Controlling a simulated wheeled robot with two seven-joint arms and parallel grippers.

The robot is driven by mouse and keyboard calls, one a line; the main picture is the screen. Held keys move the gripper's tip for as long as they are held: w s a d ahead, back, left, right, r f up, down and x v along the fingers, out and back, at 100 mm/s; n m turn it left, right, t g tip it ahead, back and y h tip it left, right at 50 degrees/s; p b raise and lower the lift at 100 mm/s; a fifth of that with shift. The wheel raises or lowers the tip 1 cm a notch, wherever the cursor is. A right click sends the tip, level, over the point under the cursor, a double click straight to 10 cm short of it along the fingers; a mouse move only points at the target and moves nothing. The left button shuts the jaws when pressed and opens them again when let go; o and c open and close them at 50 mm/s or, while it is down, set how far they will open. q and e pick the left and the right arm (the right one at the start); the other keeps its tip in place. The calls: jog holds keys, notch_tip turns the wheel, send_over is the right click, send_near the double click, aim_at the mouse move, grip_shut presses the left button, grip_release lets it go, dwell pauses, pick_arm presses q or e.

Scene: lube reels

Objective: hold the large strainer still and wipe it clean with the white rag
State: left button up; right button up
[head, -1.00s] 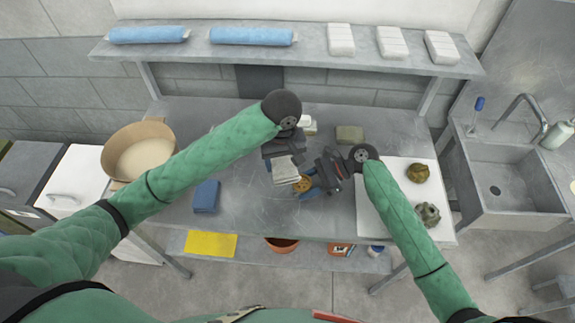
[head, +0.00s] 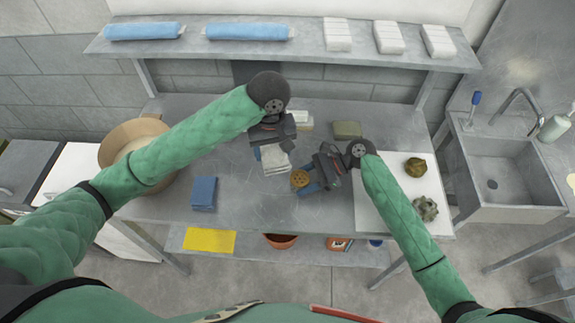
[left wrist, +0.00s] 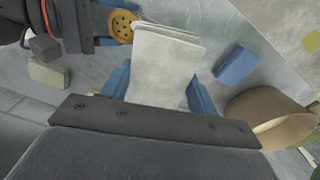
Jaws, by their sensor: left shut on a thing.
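The large strainer (head: 300,178) is a round, brass-coloured disc with holes, and it also shows in the left wrist view (left wrist: 122,26). My right gripper (head: 308,184) has its blue fingers at the strainer's edge and appears to hold it over the middle of the table. My left gripper (head: 269,152) is shut on the white rag (head: 275,161), which hangs as a folded pad just left of the strainer. In the left wrist view the rag (left wrist: 165,60) lies between the blue fingers, its edge close to the strainer. Whether they touch is unclear.
A folded blue cloth (head: 203,193) lies left on the table, near a round tan container (head: 118,138). A green-grey block (head: 347,130) lies behind my right gripper. A white mat (head: 385,215) with two lumpy parts lies right, beside the sink (head: 510,180). The front middle is clear.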

jog(key=o, duration=0.4)
jog(key=v, duration=1.2)
jog(key=shift+f, duration=0.1)
